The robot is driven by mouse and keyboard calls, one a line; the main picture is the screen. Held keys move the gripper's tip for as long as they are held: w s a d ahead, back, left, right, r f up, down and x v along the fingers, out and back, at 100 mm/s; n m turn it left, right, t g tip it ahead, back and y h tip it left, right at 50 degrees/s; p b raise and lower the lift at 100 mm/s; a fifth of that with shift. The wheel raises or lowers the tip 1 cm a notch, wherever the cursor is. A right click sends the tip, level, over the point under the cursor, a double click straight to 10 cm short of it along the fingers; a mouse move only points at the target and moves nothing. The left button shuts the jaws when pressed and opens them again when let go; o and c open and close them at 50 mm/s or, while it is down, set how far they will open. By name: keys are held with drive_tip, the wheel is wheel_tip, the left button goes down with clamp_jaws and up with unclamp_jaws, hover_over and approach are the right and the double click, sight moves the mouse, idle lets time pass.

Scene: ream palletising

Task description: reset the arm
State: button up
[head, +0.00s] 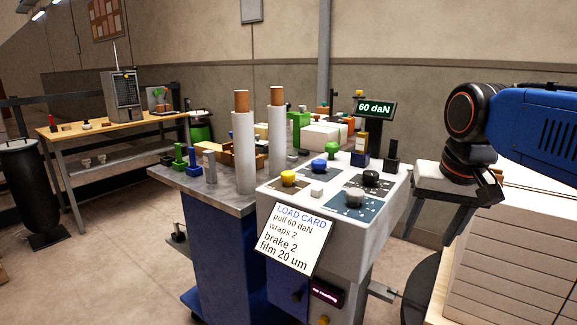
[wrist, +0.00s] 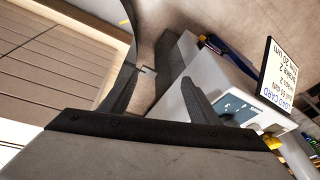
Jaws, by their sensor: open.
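My blue arm (head: 545,125) reaches in from the right in the head view. My gripper (head: 431,222) hangs at its end, pointing down, between the white console (head: 340,235) and the stack of white reams (head: 520,255). Its two dark fingers are apart with nothing between them. In the wrist view my gripper (wrist: 158,85) also shows its fingers spread and empty, with floor behind them. What lies straight below the fingers is partly hidden in the head view.
The console carries coloured knobs, a load card (head: 293,240) and a 60 daN display (head: 375,108). Two film rolls (head: 243,150) stand on the grey table at its left. A wooden workbench (head: 110,125) is farther back. Open floor (head: 120,260) lies at the left.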

drive_tip(key=s+f+n, duration=0.1)
drive_tip(key=s+f, duration=0.4)
drive_tip(key=f, duration=0.3)
drive_tip(key=s+d+f+n+t, duration=0.1)
drive_tip(key=s+f+n, duration=0.1)
drive_tip(key=s+f, duration=0.3)
wheel_tip(320, 180, down, 4)
drive_tip(key=shift+s+d+r, duration=0.15)
drive_tip(key=shift+s+r, duration=0.05)
drive_tip(key=shift+s, duration=0.2)
